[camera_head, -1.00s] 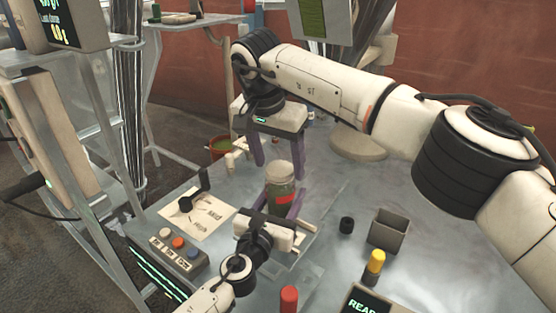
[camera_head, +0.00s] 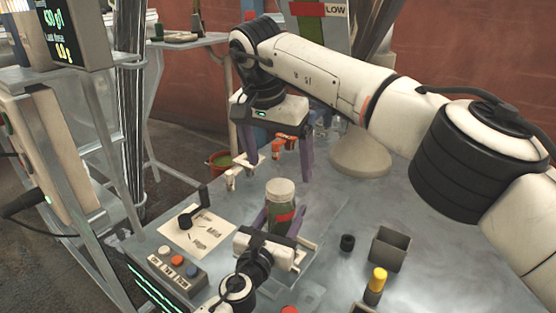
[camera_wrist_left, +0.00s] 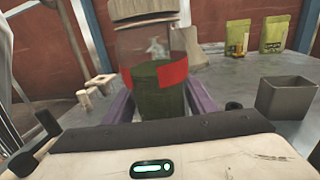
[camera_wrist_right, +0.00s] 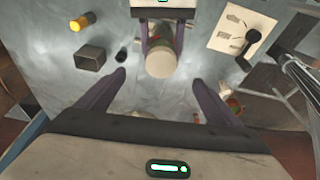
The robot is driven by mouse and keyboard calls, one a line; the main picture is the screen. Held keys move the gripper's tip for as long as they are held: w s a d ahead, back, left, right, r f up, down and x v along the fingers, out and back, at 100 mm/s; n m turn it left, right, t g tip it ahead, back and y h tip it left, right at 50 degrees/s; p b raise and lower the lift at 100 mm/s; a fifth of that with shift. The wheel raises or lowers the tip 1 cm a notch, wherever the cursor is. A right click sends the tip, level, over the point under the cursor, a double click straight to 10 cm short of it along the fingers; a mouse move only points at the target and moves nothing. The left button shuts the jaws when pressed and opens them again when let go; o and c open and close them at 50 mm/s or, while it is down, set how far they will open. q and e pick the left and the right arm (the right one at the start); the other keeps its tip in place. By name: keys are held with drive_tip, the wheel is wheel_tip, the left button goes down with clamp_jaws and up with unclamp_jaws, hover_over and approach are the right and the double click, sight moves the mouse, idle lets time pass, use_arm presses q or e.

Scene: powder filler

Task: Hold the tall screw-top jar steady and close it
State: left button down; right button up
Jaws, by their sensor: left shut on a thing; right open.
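The tall jar (camera_head: 279,214) is clear glass with green contents and a red band. It stands upright, and its pale lid (camera_head: 280,190) sits on its mouth; I cannot tell how tight it is. My left gripper (camera_head: 279,222) is shut around the jar's body from the near side, as the left wrist view shows with the jar (camera_wrist_left: 157,80) between its purple fingers. My right gripper (camera_head: 277,178) is open and empty, above and behind the jar. In the right wrist view the lid (camera_wrist_right: 161,64) lies beyond and between its spread fingers.
A button panel (camera_head: 177,268) and a sheet with a black lever (camera_head: 190,217) are at left.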

sight(274, 230)
drive_tip(key=v, duration=0.7)
drive_tip(key=shift+r, duration=0.3)
use_arm(q)
drive_tip(key=c, duration=0.7)
unclamp_jaws()
drive_tip(key=shift+s+a, duration=0.15)
drive_tip(key=shift+s, duration=0.25)
drive_tip(key=p+v, duration=0.2)
drive_tip(key=v, duration=0.7)
drive_tip(key=shift+s+a, duration=0.1)
drive_tip(key=shift+s, duration=0.1)
use_arm(e)
wheel_tip(274, 230, up, 2)
drive_tip(key=shift+r, duration=0.1)
